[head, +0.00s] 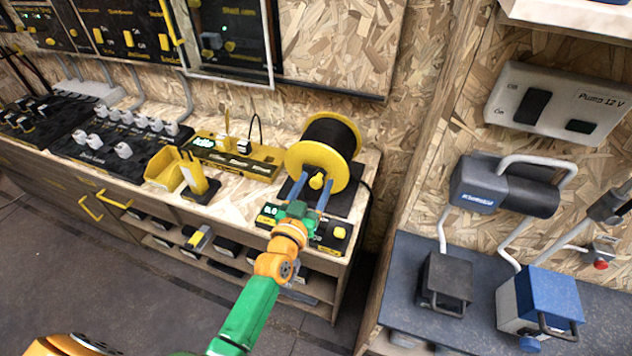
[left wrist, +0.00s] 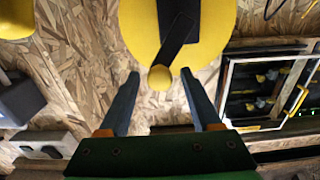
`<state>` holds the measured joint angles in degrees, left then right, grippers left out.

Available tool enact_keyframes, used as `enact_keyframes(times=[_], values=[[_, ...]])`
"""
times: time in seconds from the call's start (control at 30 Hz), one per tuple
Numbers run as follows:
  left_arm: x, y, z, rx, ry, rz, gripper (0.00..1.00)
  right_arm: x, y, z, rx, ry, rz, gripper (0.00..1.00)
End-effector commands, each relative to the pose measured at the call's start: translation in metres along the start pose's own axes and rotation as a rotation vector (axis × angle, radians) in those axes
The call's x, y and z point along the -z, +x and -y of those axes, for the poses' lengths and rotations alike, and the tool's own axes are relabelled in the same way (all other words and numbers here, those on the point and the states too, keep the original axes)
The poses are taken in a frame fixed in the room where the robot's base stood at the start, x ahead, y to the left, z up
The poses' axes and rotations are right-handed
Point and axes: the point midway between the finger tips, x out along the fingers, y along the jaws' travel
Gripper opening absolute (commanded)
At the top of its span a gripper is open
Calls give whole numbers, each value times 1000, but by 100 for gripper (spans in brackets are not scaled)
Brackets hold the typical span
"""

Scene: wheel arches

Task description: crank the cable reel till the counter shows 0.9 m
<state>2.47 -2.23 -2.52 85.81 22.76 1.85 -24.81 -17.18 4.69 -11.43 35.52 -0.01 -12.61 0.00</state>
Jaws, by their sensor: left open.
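The cable reel (head: 297,157) has yellow flanges and black cable (head: 331,133) and stands on the bench's right end. Its dark crank arm (left wrist: 178,33) ends in a yellow knob (head: 317,181). My left gripper (head: 315,180) is open, its two blue-grey fingers on either side of the knob. In the left wrist view the knob (left wrist: 160,78) sits between the fingertips, with gaps at both sides. The counter (head: 271,211) is a green-lit display in front of the reel, left of my gripper; its digits are too small to read surely. My right gripper is out of view.
A yellow-and-black panel (head: 236,155) and a yellow bin (head: 164,170) stand left of the reel. A box with a yellow button (head: 338,232) is at the bench's front edge. A second bench (head: 400,290) with several devices is at the right.

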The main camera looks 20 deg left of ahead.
Motion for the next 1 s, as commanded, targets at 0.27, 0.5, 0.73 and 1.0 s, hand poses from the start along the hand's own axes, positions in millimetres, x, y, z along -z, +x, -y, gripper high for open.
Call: enact_keyframes(times=[0.27, 0.5, 0.73, 1.0], values=[[0, 12, 0, 0, 1, 0, 65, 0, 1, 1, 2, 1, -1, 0], [0, 11, 0, 0, 1, 1, 30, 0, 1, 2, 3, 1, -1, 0], [0, 11, 0, -1, 1, 2, 0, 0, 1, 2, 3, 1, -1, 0], [-1, 11, 0, -2, 0, 4, 0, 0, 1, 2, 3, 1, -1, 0]])
